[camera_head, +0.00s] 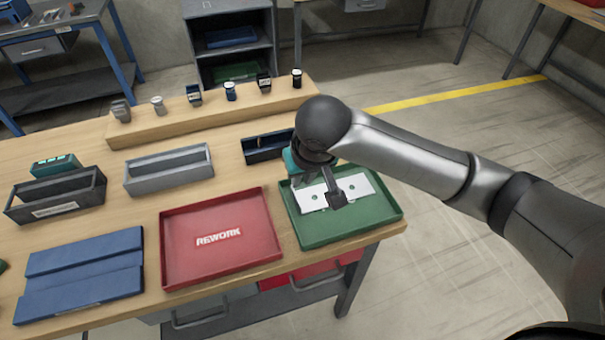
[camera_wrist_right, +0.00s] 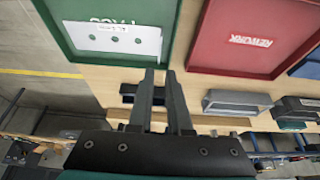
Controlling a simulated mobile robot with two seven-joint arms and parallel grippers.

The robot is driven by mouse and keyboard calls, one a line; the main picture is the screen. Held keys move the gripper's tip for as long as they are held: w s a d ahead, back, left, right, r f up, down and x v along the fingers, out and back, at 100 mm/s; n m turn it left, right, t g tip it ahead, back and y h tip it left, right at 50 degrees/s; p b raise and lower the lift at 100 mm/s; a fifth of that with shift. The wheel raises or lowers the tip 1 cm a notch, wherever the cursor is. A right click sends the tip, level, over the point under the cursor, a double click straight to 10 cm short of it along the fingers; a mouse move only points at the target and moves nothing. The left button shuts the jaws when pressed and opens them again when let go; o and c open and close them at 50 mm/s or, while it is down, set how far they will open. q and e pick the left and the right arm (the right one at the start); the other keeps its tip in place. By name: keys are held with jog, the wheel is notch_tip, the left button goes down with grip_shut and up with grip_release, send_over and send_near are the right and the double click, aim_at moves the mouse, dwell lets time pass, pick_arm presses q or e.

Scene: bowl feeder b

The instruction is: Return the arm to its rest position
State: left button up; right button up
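My right arm comes in from the right in the head view. Its gripper (camera_head: 333,197) points down over the green tray (camera_head: 377,218) at the table's right end. A white plate with small holes (camera_head: 357,186) lies in that tray, partly hidden by the gripper. In the right wrist view my right gripper (camera_wrist_right: 161,74) shows two fingers with a narrow gap and nothing held between them. The white plate (camera_wrist_right: 119,39) lies beyond the fingertips, apart from them, in the green tray (camera_wrist_right: 70,50). My left gripper is in neither view.
A red tray marked REWORK (camera_head: 220,259) sits left of the green one. A dark blue bin (camera_head: 262,152) stands behind the green tray, close to my arm. A wooden riser (camera_head: 180,122) holds several small parts. A grey bin (camera_head: 168,172) stands further left. Open floor lies right of the table.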

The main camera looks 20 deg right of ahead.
dwell(0.4)
jog(key=s+a+f+n+y, duration=0.25)
jog(key=s+a+f, duration=0.25)
jog(key=s, duration=0.4)
jog(key=s+d+f+g+h, duration=0.15)
jog(key=s+d+f, duration=0.35)
jog(key=s+d, duration=0.55)
jog(key=s+a+f+b, duration=0.1)
jog(key=s+f+b, duration=0.1)
jog(key=f, duration=1)
jog(key=s+a+f+b, duration=0.1)
jog(key=f+b, duration=0.1)
jog(key=f, duration=0.9)
jog(key=s+d+f+g+h+b, duration=0.1)
jog(key=s+d+f+g+b, duration=0.1)
jog(key=s+f, duration=1.3)
notch_tip(320, 180, down, 4)
jog(key=shift+s+d+b, duration=0.25)
jog(key=shift+d+b, duration=0.05)
jog(key=shift+b, duration=0.45)
jog(key=shift+m, duration=0.25)
